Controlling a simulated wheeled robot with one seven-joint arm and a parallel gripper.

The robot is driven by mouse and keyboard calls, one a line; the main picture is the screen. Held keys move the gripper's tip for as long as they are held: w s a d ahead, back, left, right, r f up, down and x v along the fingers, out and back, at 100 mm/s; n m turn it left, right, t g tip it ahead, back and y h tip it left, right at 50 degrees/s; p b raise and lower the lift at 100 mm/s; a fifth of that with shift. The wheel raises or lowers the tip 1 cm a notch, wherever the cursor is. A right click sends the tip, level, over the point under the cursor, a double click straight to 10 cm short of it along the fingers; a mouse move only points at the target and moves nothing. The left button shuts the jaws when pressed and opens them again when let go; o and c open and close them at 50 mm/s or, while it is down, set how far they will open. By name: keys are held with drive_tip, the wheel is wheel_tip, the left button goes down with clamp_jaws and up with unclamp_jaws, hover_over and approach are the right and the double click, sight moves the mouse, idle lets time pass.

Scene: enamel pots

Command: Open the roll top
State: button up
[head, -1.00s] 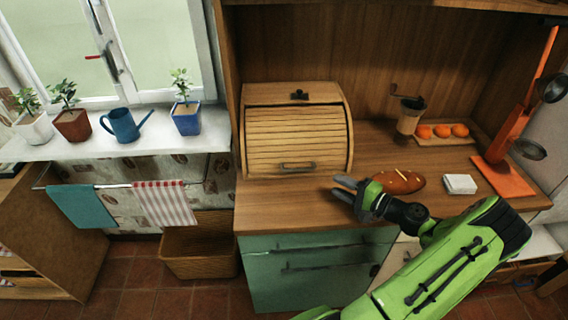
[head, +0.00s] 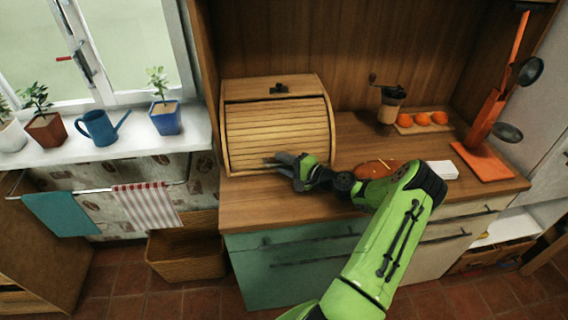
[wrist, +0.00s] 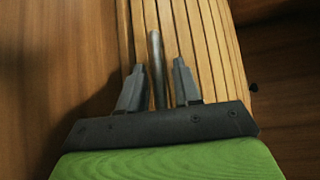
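The wooden bread box with a slatted roll top (head: 278,128) stands on the counter, its slatted front down and closed. Its bar handle (wrist: 157,70) shows in the wrist view between my two fingers, upright in that picture, with gaps to both fingers. My gripper (head: 275,160) is open at the lower front of the roll top; it also shows in the wrist view (wrist: 158,85). In the head view my gripper hides most of the handle. I cannot tell whether the fingertips touch the slats.
A loaf of bread (head: 377,168) lies on the counter, partly behind my arm. A white block (head: 440,169), a coffee grinder (head: 391,104), a board with oranges (head: 422,120) and an orange stand (head: 484,125) are to the right. The counter's front left is clear.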

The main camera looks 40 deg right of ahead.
clamp_jaws()
